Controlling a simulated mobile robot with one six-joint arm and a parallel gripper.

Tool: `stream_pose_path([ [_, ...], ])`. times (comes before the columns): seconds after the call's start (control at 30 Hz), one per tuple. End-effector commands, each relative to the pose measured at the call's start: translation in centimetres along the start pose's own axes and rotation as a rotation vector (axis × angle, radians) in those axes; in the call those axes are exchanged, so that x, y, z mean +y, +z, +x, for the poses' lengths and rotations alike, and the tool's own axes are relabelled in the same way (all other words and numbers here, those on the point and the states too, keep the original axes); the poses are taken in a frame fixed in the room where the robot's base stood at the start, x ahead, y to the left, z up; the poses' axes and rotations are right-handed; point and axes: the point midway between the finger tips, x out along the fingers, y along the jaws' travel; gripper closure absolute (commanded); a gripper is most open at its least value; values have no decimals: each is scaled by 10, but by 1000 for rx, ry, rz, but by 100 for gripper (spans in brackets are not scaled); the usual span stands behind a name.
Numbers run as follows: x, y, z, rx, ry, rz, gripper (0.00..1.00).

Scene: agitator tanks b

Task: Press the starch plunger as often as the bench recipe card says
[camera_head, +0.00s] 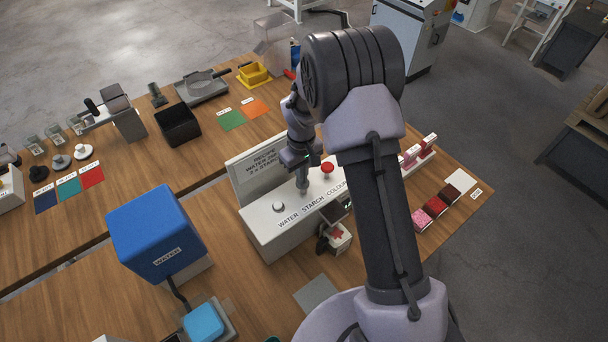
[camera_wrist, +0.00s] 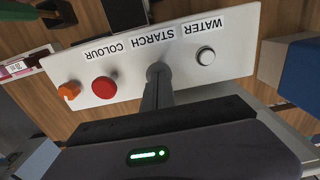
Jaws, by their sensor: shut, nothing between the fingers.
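The white dispenser panel (camera_head: 268,236) stands on the bench, labelled WATER, STARCH, COLOUR; it also shows upside down in the wrist view (camera_wrist: 128,88). My gripper (camera_head: 302,186) is shut and empty, pointing down at the starch place. In the wrist view its fingertips (camera_wrist: 156,82) are at the grey starch plunger (camera_wrist: 156,71), which they partly hide; I cannot tell whether it is pressed down. The white water plunger (camera_wrist: 205,56) and red colour plunger (camera_wrist: 104,88) stand to either side. The recipe card (camera_head: 259,168) behind reads RECIPE, WATER and STARCH; its numbers are too small to be sure.
A blue water box (camera_head: 155,228) stands left of the panel. An orange knob (camera_wrist: 69,91) is beside the red plunger. Small coloured sample blocks (camera_head: 435,207) lie right of my arm. A black bin (camera_head: 178,124) stands on the bench behind.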

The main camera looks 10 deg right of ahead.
Motion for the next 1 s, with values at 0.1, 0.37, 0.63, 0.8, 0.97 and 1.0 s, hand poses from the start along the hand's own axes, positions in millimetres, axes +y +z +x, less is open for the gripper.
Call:
stream_pose_path([
  [0.1, 0, -2, -32, 6, 2, 1, 100],
  [0.37, 0, -2, -88, 6, 2, 1, 100],
  [0.63, 0, -1, -106, 4, 1, 0, 100],
  [0.8, 0, -1, -105, 4, 2, 0, 100],
  [0.97, 0, -1, -105, 4, 2, 0, 100],
  [1.0, 0, -1, -105, 4, 2, 0, 100],
])
